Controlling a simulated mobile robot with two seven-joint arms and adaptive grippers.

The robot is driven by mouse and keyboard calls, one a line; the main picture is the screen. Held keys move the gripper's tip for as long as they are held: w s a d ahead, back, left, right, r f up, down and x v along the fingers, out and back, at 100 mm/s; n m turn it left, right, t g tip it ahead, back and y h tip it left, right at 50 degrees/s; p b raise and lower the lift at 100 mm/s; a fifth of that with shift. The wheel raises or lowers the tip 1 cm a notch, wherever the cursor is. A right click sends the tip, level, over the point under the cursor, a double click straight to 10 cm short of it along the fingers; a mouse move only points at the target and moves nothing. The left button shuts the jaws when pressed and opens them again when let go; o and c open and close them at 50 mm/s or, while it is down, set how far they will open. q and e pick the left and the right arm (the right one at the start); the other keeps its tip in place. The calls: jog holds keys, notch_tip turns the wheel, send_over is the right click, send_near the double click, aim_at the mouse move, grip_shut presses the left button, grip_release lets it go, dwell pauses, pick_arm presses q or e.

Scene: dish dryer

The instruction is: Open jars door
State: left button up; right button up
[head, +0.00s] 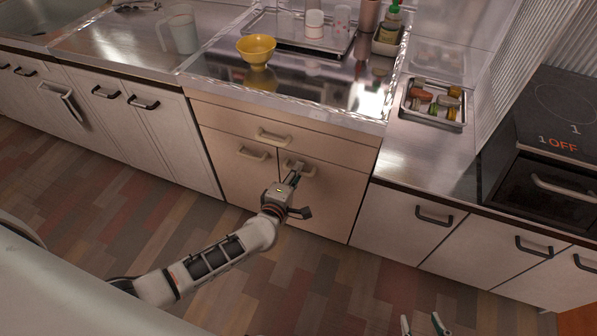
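The beige base cabinet under the counter has two doors, a left door (240,175) and a right door (325,200), both closed. The left door has a pale handle (252,154). The right door's pale handle (306,170) is near its upper left corner. My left gripper (296,178) has its fingertips at this handle; the handle is partly hidden, and I cannot tell whether the fingers are closed around it. My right gripper (422,324) is at the bottom edge, low and right of the cabinet, with its fingers apart and nothing between them.
A closed drawer (272,137) sits above the doors. A yellow bowl (256,46), a tray of jars (315,40) and a tray of food pieces (433,120) stand on the counter. White cabinets flank the beige one. The wooden floor before the doors is clear except for my arm.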

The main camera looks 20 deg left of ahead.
pick_arm(q)
jog(key=shift+w, duration=0.15)
grip_shut()
jog(key=shift+d, duration=0.1)
